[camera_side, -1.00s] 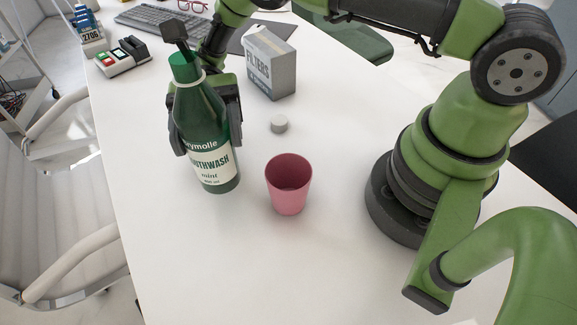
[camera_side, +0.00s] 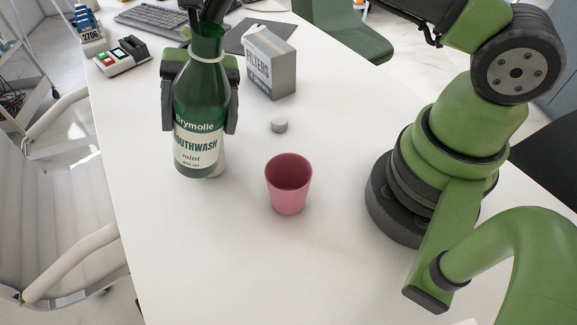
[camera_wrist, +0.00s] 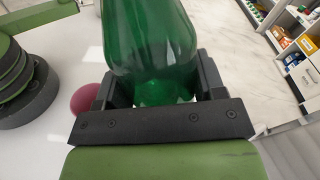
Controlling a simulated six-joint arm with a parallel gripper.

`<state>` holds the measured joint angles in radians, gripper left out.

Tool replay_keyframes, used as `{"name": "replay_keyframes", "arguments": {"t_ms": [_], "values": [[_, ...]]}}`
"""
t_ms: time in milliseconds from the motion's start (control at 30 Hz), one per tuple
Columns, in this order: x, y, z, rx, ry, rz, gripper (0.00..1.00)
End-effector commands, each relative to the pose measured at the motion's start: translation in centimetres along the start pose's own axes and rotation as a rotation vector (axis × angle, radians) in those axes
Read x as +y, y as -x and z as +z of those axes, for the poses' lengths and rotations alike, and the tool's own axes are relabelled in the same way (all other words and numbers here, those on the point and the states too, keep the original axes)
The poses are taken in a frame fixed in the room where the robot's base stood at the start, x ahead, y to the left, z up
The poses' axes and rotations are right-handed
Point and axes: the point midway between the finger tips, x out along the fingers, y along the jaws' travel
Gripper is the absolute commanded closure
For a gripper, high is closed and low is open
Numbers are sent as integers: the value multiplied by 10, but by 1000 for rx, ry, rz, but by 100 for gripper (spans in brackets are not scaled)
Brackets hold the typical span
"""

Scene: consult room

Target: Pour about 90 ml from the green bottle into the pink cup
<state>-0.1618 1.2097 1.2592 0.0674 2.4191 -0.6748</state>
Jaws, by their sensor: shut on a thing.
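The green mouthwash bottle (camera_side: 203,95) is at the left of the table in the side view, close to upright, with its label facing the camera. My gripper (camera_side: 203,100) is shut on its body, one finger on each side. The bottle appears lifted a little off the table. In the wrist view the bottle (camera_wrist: 150,45) fills the middle between the fingers. The pink cup (camera_side: 288,185) stands upright on the table to the right of the bottle, apart from it. A small part of the cup (camera_wrist: 88,100) shows left of the gripper in the wrist view.
A small white cap (camera_side: 279,125) lies behind the cup. A grey FILTERS box (camera_side: 270,65) stands behind it. A card terminal (camera_side: 124,57) and a keyboard (camera_side: 155,18) are at the back left. The white table (camera_side: 230,265) is clear in front of the cup.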

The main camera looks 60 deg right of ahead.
Motion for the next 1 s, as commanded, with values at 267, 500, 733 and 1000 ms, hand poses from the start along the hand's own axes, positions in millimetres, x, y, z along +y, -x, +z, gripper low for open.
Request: {"name": "replay_keyframes", "arguments": {"t_ms": [267, 500, 733, 1000], "values": [[2, 0, -1, 47, 173, -2, 66], [6, -1, -4, 86, 322, -2, 66], [2, -1, -11, 125, 468, -1, 66], [1, 0, -38, 171, 637, 0, 66]]}}
